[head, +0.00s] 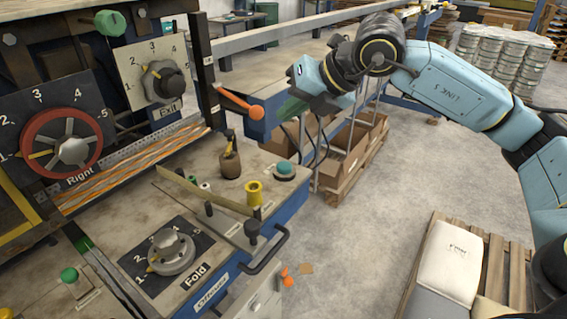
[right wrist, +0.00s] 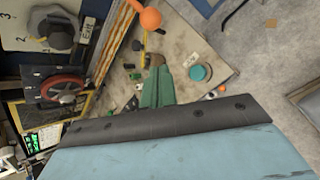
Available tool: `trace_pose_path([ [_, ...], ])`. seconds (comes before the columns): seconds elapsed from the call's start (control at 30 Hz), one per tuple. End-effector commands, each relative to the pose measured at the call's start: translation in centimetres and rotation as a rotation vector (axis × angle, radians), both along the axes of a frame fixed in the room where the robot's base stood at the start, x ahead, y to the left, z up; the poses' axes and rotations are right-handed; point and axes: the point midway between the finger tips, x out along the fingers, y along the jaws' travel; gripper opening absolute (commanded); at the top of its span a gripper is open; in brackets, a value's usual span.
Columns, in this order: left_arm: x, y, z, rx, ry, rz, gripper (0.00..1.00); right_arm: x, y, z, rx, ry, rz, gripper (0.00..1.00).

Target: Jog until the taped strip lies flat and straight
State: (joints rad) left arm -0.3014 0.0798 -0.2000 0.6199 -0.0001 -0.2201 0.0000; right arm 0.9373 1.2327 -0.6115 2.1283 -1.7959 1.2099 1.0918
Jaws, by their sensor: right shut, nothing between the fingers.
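My right gripper (head: 293,106) is shut and empty, held in the air above and beyond the teal push button (head: 285,169). Its green fingers also show in the right wrist view (right wrist: 157,88), pointing toward the worktop, with the teal button (right wrist: 197,72) just right of their tips and apart from them. Orange-and-pale strips (head: 135,172) run along the machine's front edge beside a metal ruler. I cannot tell whether a taped strip there is flat. The red-rimmed Right dial (head: 68,145) has its yellow pointer near 1. My left gripper is not in view.
An orange-knobbed lever (head: 240,104) juts out near the worktop. A brown pot (head: 230,163) and yellow spool (head: 254,193) stand near the button. A pallet with sacks (head: 450,253) is at right.

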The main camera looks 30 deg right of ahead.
Motion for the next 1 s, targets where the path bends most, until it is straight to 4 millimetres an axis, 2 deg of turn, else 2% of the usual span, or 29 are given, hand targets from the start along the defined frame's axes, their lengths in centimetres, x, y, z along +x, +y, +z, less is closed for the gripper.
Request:
trace_pose_path([
  [0.17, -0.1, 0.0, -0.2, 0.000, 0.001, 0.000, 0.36, 0.0, 0.1, -0.3, 0.002, 0.000, 0.002, 0.00],
  [0.33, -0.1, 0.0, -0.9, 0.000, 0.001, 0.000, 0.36, 0.0, 0.1, -1.4, 0.003, 0.001, 0.003, 0.00],
  [0.67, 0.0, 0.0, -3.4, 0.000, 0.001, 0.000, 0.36, 0.0, 0.0, -5.8, 0.002, 0.001, 0.002, 0.00],
  [0.8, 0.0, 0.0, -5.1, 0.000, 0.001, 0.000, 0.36, 0.0, 0.1, -7.7, 0.003, 0.000, 0.003, 0.00],
  [1.0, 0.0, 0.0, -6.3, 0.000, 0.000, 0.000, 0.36, 0.0, 0.1, -8.9, 0.003, -0.001, 0.003, 0.00],
])
